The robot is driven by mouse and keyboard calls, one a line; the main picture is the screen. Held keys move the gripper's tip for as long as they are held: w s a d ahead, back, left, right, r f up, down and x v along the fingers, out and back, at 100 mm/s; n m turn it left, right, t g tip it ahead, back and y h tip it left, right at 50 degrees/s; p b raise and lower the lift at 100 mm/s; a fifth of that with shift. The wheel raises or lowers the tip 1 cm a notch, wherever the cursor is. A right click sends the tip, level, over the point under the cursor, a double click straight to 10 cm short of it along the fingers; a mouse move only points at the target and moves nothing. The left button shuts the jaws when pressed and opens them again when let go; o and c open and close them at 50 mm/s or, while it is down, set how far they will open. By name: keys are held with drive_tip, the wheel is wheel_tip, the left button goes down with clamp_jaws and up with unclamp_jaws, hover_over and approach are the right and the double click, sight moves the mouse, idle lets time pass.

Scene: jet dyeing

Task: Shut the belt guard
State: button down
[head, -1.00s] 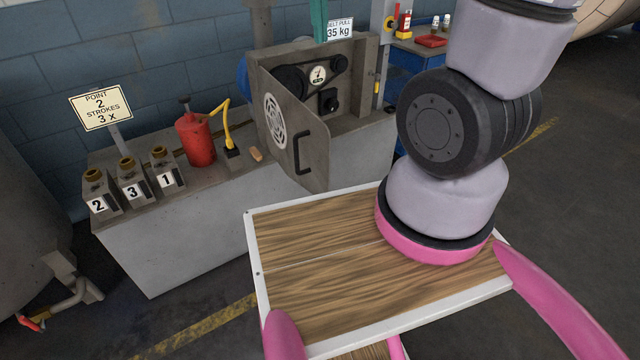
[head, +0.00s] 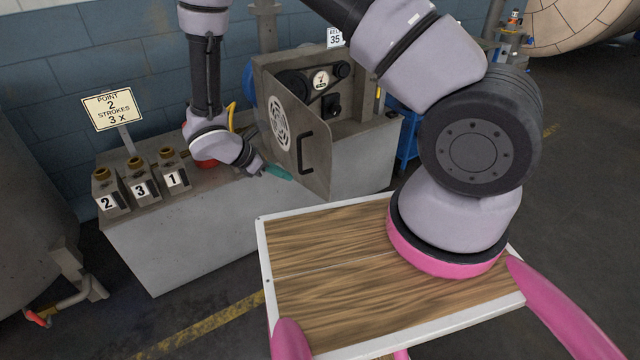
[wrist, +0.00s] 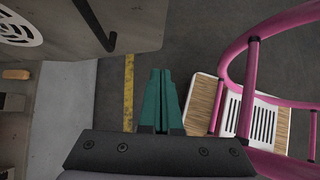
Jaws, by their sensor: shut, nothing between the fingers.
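The belt guard (head: 300,140) is a grey hinged door with a round white vent and a dark bar handle (head: 306,152). It stands swung open in front of its housing (head: 357,112), and the belt and pulleys (head: 311,83) inside show. My gripper (head: 278,172), with teal fingers, is just left of the guard's lower part in the head view; I cannot tell if it touches. In the wrist view my gripper (wrist: 161,75) is shut and empty over the floor, with the guard (wrist: 60,25) and its handle (wrist: 94,24) at upper left.
The housing stands on a grey plinth (head: 180,240). Numbered grease points (head: 140,185) and a sign (head: 112,108) are at its left end. A red can (head: 207,163) is mostly hidden behind my arm. The floor (head: 215,300) in front is clear.

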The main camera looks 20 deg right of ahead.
drive_tip(key=f, duration=0.1)
approach(328, 186)
wheel_tip(328, 186, down, 4)
drive_tip(key=d, duration=0.3)
drive_tip(key=shift+w+d, duration=0.3)
drive_tip(key=shift+d, duration=0.2)
drive_tip(key=shift+d, duration=0.1)
